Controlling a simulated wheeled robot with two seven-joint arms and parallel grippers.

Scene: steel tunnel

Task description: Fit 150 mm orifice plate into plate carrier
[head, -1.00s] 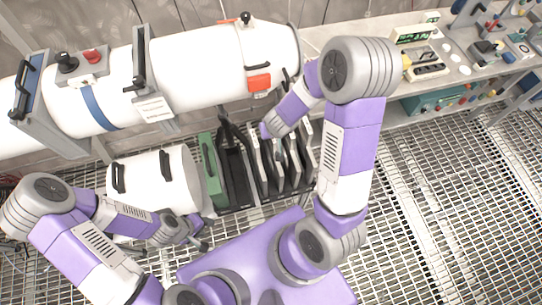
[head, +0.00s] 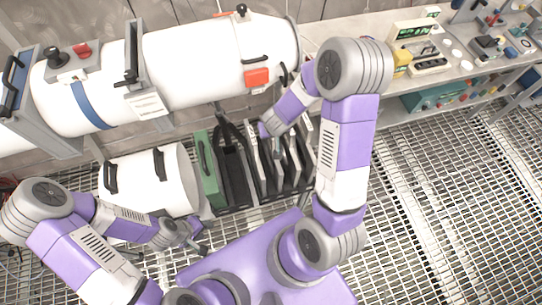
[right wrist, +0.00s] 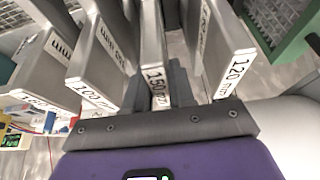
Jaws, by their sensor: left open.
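The 150 mm orifice plate (right wrist: 153,55) stands on edge, its label facing the right wrist camera. It is in a row of grey plates labelled 100 mm (right wrist: 90,75) and 120 mm (right wrist: 225,60). My right gripper (right wrist: 158,88) has its dark fingers at the 150 mm plate, apparently one on each side; I cannot tell whether they press on it. In the head view the row of plates (head: 282,170) stands in a rack under my right forearm, and the right fingers are hard to make out. My left gripper (head: 197,243) is open and empty beside the white cylinder. I cannot tell which part is the plate carrier.
A large white pipe (head: 200,62) with clamps and handles runs along the back. A white cylinder (head: 140,180), a green case (head: 208,170) and a black forked part (head: 232,170) stand left of the plates. A bench (head: 470,75) carries instruments at right. The grating floor at right is clear.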

